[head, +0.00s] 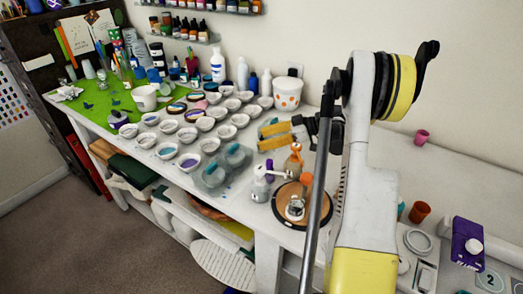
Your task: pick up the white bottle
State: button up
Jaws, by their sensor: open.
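White bottles stand at the back of the bench against the wall: a white bottle with a blue label (217,67), a slim plain white bottle (242,75) and another slim white one (266,83) further right. A small white pump bottle (260,186) stands nearer the front. I cannot tell which one is meant. My gripper (261,138) has yellow fingers pointing left, set apart and empty. It is over the bench, right of the white cups and in front of the pink-spotted cup. My arm hides part of the bench on the right.
Several white cups (189,162) fill the middle of the bench. Amber bottles (294,160) and a round board (285,213) lie in front of my gripper. A spotted cup (287,93) stands behind it.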

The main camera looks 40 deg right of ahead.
jog(key=shift+w+a+f, duration=0.15)
jog(key=shift+w+a, duration=0.1)
grip_shut()
jog(key=shift+r, duration=0.4)
notch_tip(320, 180, up, 4)
jog(key=p, duration=0.2)
jog(key=shift+p, duration=0.3)
jog(key=r+p+v, duration=0.1)
jog(key=p+v, duration=0.2)
jog(key=v, duration=1)
jog(key=shift+w+d, duration=0.15)
jog(key=shift+w, duration=0.1)
jog(key=shift+r, duration=0.2)
